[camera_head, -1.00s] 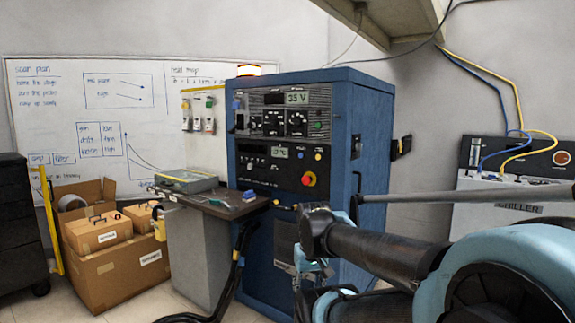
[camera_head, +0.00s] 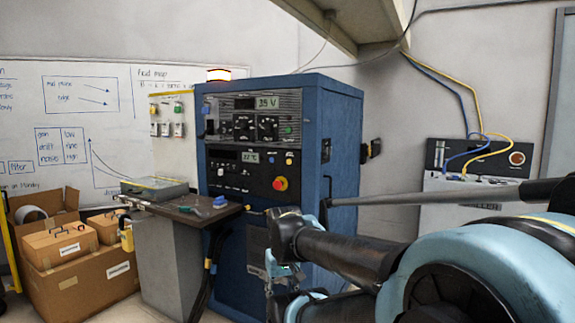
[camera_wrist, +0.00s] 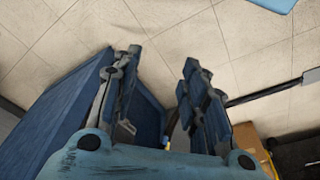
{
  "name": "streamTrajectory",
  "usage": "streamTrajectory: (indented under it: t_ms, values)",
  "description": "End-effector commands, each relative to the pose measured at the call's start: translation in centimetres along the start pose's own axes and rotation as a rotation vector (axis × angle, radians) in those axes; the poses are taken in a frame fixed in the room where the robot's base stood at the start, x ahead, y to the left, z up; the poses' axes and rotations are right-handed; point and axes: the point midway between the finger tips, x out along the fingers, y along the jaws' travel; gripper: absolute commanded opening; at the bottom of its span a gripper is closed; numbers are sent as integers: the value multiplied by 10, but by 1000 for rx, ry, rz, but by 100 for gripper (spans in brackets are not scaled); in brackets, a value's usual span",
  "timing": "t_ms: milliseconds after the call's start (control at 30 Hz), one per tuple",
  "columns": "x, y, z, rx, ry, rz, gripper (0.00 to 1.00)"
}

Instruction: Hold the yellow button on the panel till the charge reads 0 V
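The blue cabinet (camera_head: 339,130) carries the control panel (camera_head: 225,172) on its front. A small yellow button (camera_head: 290,161) appears at the panel's right, above the red stop knob (camera_head: 280,184) with its yellow ring. The cabinet's side also shows in the wrist view (camera_wrist: 70,105).
A side table (camera_head: 170,208) with a grey case (camera_head: 153,190) and a blue item (camera_head: 220,202) juts out left of the panel. Cardboard boxes (camera_head: 85,275) stand farther left. A chiller (camera_head: 470,195) stands at right.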

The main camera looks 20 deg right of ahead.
Motion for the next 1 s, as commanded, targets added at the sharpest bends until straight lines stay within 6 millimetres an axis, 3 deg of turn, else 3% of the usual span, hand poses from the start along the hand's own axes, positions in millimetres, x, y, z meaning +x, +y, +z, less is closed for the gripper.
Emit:
streamTrajectory:
  t_ms: [167, 333, 1000]
  values:
    - [0, 0, 0, 0, 0, 0, 38]
    - [0, 0, 0, 0, 0, 0, 0]
    - [0, 0, 0, 0, 0, 0, 0]
